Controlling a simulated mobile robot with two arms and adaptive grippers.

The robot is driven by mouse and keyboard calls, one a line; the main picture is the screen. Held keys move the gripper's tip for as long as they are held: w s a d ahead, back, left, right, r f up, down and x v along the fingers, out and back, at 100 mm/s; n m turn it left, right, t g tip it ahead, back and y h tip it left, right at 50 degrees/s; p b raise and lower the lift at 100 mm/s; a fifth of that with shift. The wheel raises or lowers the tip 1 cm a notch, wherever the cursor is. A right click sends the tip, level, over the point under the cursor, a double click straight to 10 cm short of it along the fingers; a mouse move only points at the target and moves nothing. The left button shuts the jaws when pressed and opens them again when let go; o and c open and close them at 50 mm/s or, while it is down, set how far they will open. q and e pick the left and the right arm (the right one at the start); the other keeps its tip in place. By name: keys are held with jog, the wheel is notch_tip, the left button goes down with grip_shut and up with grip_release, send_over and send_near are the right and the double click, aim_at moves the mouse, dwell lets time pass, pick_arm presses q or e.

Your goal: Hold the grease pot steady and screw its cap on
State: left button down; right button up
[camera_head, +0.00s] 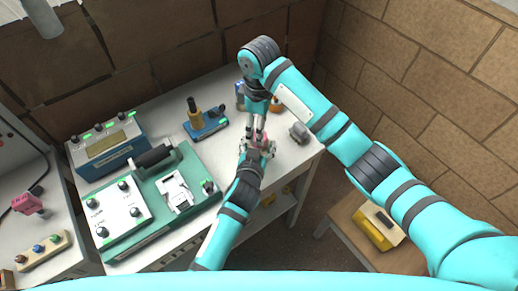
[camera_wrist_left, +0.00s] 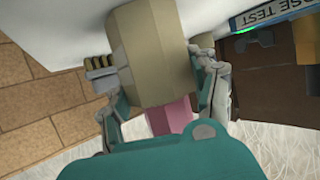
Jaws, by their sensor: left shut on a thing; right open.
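My left gripper (camera_wrist_left: 155,85) is shut on a beige, faceted pot-like body (camera_wrist_left: 150,45), which I take for the grease pot. A pink part (camera_wrist_left: 172,116) adjoins it on the palm side. Pink also shows in the head view (camera_head: 262,138), between the two grippers. I cannot tell whether this pink part is the cap. My right gripper (camera_head: 258,131) points down from above, open, with its fingertips close to the pink part. Whether they touch it is hidden. The held body is mostly covered by the grippers in the head view.
A short grey cylinder (camera_head: 298,132) stands on the white bench (camera_head: 290,165), right of the grippers. A blue device (camera_head: 206,125) and a green test unit (camera_head: 150,210) occupy the left. Orange and blue items sit behind my right gripper. A stool (camera_head: 350,217) carries a yellow case (camera_head: 372,230).

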jog(key=shift+c, duration=0.2)
jog(key=n, duration=0.1)
jog(key=r+n, duration=0.1)
jog(key=n, duration=0.2)
jog(key=shift+r, duration=0.3)
jog(key=n, duration=0.2)
jog(key=r+n, duration=0.1)
jog(key=n, duration=0.1)
jog(key=r+n, duration=0.1)
jog(key=n, duration=0.1)
jog(key=shift+f, duration=0.1)
jog(key=shift+f, duration=4)
